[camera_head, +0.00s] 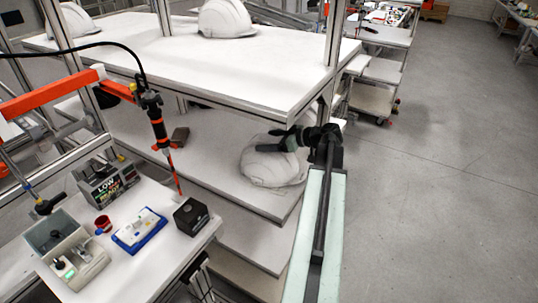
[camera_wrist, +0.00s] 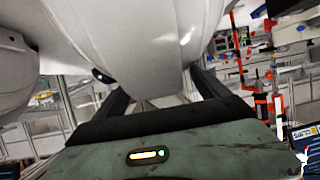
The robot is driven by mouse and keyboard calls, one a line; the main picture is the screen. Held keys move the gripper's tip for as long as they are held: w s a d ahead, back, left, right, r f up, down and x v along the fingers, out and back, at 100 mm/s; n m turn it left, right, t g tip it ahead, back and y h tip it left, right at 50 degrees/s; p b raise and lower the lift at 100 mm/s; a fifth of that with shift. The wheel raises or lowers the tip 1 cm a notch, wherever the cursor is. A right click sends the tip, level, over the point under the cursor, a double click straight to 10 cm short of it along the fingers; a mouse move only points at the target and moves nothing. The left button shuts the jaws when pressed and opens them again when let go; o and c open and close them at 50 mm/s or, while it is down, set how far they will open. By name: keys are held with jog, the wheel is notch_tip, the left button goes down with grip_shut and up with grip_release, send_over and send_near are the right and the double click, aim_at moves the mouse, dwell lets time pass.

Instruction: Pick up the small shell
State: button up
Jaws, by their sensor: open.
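A white helmet shell (camera_head: 268,170) sits on the middle shelf of the rack, near its right end; I take it for the small shell. My gripper (camera_head: 287,141) reaches over its top right side from the right and hides part of it. In the wrist view a white shell (camera_wrist: 135,40) fills the upper middle, between and beyond the two dark open fingers of my gripper (camera_wrist: 155,88). I cannot tell whether the fingers touch it. Two other white shells stand on the top shelf, one at the middle (camera_head: 226,19) and one at the left (camera_head: 75,20).
The top shelf (camera_head: 190,60) overhangs the middle shelf (camera_head: 215,150) close to my gripper, with a metal post at its corner. A bench (camera_head: 150,270) with a tool stand, a blue-edged tray and a black box stands at front left. The grey floor (camera_head: 430,190) at right is clear.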

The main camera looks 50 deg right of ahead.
jog(key=shift+s+a, duration=0.15)
jog(key=shift+s, duration=0.1)
grip_shut()
